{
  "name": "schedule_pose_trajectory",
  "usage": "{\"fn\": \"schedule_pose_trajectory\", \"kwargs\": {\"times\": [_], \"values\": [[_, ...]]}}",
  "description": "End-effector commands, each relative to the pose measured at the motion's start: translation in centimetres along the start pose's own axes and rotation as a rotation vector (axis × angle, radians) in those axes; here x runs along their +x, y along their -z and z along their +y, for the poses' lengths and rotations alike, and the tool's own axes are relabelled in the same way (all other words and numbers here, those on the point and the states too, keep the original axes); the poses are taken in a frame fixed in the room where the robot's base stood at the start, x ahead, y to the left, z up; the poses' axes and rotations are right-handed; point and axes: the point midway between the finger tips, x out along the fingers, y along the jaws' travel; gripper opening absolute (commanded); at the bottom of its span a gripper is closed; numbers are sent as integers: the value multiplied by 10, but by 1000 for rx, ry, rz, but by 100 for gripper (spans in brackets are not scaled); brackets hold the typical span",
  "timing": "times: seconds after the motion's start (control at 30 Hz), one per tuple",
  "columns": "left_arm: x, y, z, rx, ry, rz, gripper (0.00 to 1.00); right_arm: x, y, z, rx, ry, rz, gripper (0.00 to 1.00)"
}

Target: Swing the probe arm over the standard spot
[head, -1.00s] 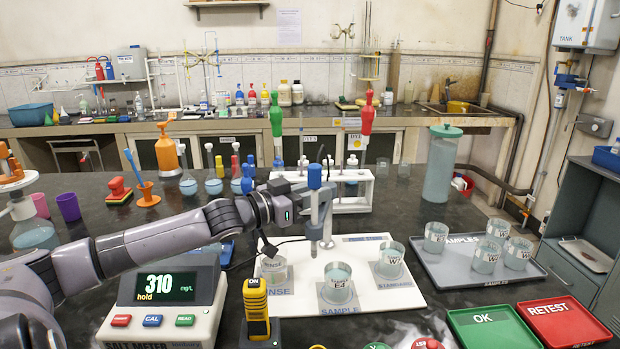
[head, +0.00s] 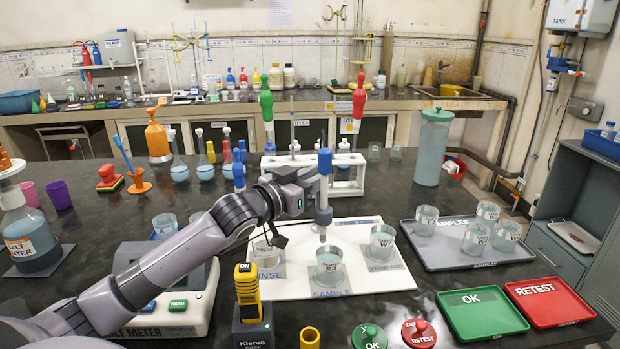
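The probe arm's blue-topped upright probe (head: 324,163) hangs in the middle of the head view. Its tip is above the sample beaker (head: 330,268), near that beaker's back rim. My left gripper (head: 315,178) is at the left of the probe's upper part, touching or very close to it; the view does not show whether its fingers are closed around it. The standard spot (head: 385,266) is right of the sample spot on the white board (head: 300,291) and bears a beaker (head: 382,242). The rinse beaker (head: 265,252) stands at the left. My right gripper is out of view.
A white tube rack (head: 350,172) stands behind the probe. The grey samples tray (head: 450,257) with several beakers lies right of the board. The green OK tray (head: 480,318) and red RETEST tray (head: 550,303) lie front right. The yellow meter (head: 247,288) stands front left.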

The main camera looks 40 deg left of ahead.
Motion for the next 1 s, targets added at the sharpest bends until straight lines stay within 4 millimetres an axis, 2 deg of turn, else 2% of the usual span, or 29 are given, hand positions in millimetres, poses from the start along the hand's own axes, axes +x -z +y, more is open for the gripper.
{"fn": "schedule_pose_trajectory", "kwargs": {"times": [0.2, 0.23, 0.3, 0.67, 1.0], "values": [[0, -2, 1, -3, -3, -4, 0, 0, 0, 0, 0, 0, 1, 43], [0, -2, 1, -3, -3, -3, 33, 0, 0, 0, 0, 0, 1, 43], [0, -1, 1, -3, -3, -3, 49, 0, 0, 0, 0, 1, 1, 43], [-3, 0, 1, -2, -3, 1, 49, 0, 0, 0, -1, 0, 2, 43], [-36, -3, 1, -2, -3, -3, 49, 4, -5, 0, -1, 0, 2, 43]]}}
